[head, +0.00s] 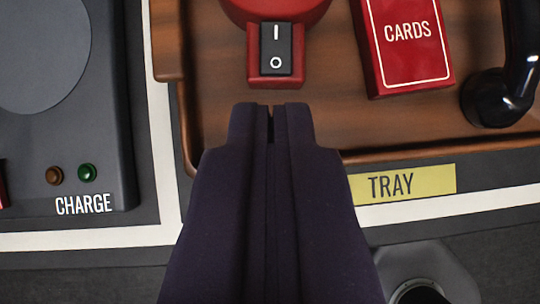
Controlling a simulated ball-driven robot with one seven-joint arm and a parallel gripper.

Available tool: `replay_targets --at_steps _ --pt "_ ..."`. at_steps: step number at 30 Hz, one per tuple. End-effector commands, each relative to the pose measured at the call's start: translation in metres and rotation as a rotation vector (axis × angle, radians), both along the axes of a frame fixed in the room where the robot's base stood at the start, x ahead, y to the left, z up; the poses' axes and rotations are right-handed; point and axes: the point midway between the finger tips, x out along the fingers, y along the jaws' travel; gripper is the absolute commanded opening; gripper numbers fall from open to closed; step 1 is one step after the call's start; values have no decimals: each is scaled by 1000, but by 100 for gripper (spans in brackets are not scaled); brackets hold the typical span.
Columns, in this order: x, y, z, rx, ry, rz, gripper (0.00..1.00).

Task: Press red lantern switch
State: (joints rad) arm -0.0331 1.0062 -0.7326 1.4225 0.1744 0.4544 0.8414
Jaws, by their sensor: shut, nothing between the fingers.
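The red lantern (305,8) stands on the wooden tray, its upper part cut off by the top edge of the view. Its black rocker switch (276,49), marked with a line and a circle, sits in a red housing at the lantern's near side. My gripper (271,108) is shut and empty. Its fingertips show just below the switch in the picture, over the tray's near part, with a small gap in the picture between tips and housing. I cannot tell their height above the tray.
The wooden tray (400,132) also holds a red CARDS box (403,62) and a black curved object (500,95) at right. A yellow TRAY label (403,183) lies in front. A grey CHARGE unit (105,140) with brown and green buttons stands at left.

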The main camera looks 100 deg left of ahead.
Motion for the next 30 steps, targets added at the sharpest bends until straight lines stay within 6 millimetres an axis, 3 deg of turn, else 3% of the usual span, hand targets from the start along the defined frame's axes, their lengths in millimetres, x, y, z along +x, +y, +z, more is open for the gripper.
replay_targets --at_steps 3,9,26,30 --pt "-6 20 18 0 1 1 0" --pt "-12 38 31 -1 0 -1 0" --pt "-13 43 34 0 0 0 0" --pt "-2 57 56 31 -30 49 0"
